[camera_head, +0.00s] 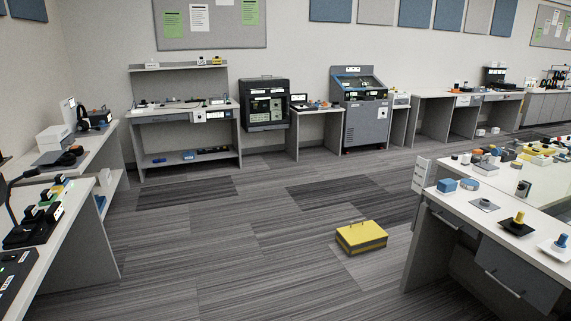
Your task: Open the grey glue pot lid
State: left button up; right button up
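I cannot pick out a grey glue pot or its lid for certain; the small items on the benches are too small to tell. On the right bench (460,202), a grey square piece with a dark centre (484,204) lies near the left end. Neither of my grippers is in view.
A yellow and grey case (361,237) sits on the carpet left of the right bench. A left bench (75,245) holds black devices. Workstations, a black machine (265,104) and a grey cabinet (367,122) line the back wall.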

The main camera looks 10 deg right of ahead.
aim_at(487, 166)
jog(key=i+l+z, duration=0.15)
jog(key=i+z, duration=0.25)
jog(key=i+l+z, duration=0.1)
jog(key=i+z, duration=0.6)
jog(key=z, duration=0.15)
jog(key=i+j+z, duration=0.25)
jog(key=z, duration=0.15)
jog(key=i+l, duration=0.3)
jog(key=i, duration=0.15)
jog(key=i+l, duration=0.25)
jog(key=i, duration=0.2)
jog(key=i+l+u, duration=0.1)
jog(key=i+l, duration=0.2)
jog(key=i, duration=0.15)
jog(key=i+l+u, duration=0.3)
jog(key=i+l, duration=0.15)
jog(key=l, duration=0.3)
